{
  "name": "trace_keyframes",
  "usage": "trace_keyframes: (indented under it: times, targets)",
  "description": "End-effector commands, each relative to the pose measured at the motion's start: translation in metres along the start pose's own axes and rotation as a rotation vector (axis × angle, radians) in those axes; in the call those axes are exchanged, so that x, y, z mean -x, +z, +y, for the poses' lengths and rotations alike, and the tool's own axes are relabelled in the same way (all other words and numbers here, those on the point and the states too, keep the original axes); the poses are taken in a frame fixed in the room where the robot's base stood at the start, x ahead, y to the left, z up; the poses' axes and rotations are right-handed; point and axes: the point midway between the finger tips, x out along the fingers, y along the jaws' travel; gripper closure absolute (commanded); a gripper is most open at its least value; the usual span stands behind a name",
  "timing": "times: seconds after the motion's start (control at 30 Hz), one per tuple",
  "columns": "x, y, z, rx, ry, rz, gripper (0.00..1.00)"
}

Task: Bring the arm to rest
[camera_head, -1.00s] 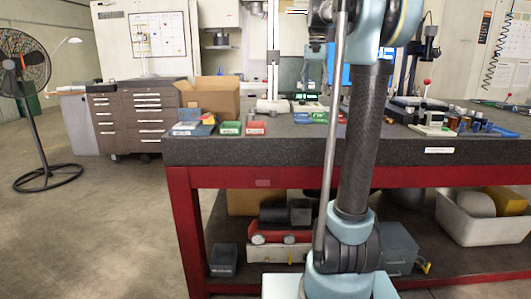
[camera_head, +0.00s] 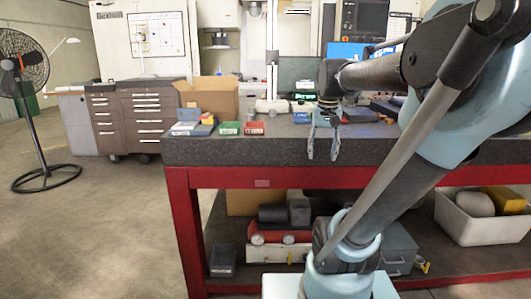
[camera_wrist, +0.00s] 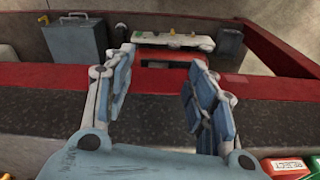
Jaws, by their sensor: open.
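My gripper (camera_head: 322,152) hangs fingers down at the front edge of the dark bench top, left of my arm's links in the head view. Its two fingers stand apart with nothing between them. In the wrist view my gripper (camera_wrist: 158,95) shows blue finger pads spread wide and empty, over the bench's front edge and red rail. My arm is folded, its upper links reaching across the right side of the head view and hiding part of the bench.
The bench (camera_head: 240,152) holds a green bin (camera_head: 229,128), a red bin (camera_head: 254,128) and a cardboard box (camera_head: 210,95). A fan (camera_head: 38,120) stands left on open floor.

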Motion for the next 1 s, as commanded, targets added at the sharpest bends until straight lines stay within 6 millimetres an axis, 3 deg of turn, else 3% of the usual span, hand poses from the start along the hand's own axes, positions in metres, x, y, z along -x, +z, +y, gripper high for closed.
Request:
trace_keyframes:
  times: [0.03, 0.3, 0.5, 0.7, 1.0]
  targets:
    - [-0.016, 0.017, 0.003, 0.017, -0.001, 0.006, 0.49]
    - [-0.099, 0.093, 0.016, 0.115, -0.004, 0.042, 0.49]
    - [-0.147, 0.132, 0.021, 0.169, -0.005, 0.063, 0.49]
    - [-0.166, 0.146, 0.023, 0.190, -0.005, 0.071, 0.49]
    - [-0.166, 0.146, 0.023, 0.190, -0.005, 0.071, 0.49]
